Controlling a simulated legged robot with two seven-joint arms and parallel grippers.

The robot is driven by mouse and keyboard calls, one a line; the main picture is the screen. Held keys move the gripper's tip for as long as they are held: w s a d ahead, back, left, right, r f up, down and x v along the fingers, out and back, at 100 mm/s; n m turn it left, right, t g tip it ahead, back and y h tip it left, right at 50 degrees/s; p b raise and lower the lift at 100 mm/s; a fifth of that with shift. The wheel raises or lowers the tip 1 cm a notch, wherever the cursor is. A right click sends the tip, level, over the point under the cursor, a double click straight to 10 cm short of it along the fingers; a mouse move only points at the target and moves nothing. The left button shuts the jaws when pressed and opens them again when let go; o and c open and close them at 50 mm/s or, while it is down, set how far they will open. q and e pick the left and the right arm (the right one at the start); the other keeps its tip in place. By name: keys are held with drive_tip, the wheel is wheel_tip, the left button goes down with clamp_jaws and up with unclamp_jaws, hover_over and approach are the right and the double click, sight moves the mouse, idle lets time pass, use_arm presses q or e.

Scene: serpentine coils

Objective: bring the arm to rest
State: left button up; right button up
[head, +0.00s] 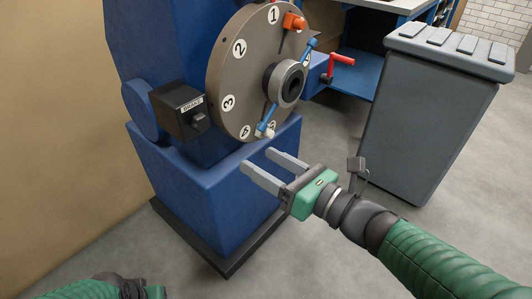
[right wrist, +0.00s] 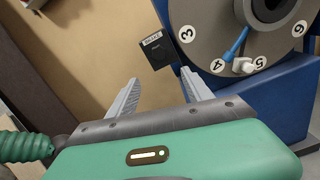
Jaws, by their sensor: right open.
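My right gripper (head: 275,167) is open and empty in the head view, in front of the blue machine's lower body and below its round dial. Its two grey fingers point up and left and are apart from the machine. The right wrist view also shows the open right gripper (right wrist: 163,90), with nothing between its fingers. My left arm (head: 105,289) shows only at the bottom left edge of the head view; its fingers cannot be made out.
The blue machine (head: 195,205) bears a grey numbered dial (head: 228,75) with blue and orange handles, and a black brake box (head: 178,112). A red crank (head: 342,63) stands to its right. Floor between is clear.

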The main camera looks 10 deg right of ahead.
idle(0.3)
drive_tip(key=w+d+f+m+g+h, duration=0.15)
drive_tip(key=d+f+m+h, duration=0.25)
drive_tip(key=f+m, duration=0.45)
drive_tip(key=w+d+f+m+g+h, duration=0.1)
drive_tip(key=w+d+f+m+h, duration=0.3)
drive_tip(key=m, duration=0.7)
drive_tip(key=s+d+f+m+g+h, duration=0.1)
drive_tip(key=s+f+m+g+h, duration=0.2)
drive_tip(key=s+f+m+g, duration=1.05)
wheel_tip(320, 180, up, 35)
drive_tip(key=s+m+t+p, duration=0.2)
drive_tip(key=m+t+p, duration=0.2)
drive_tip(key=p, duration=3.5)
drive_tip(key=m, duration=0.3)
drive_tip(key=shift+s, duration=0.15)
drive_tip(key=shift+d+f, duration=0.1)
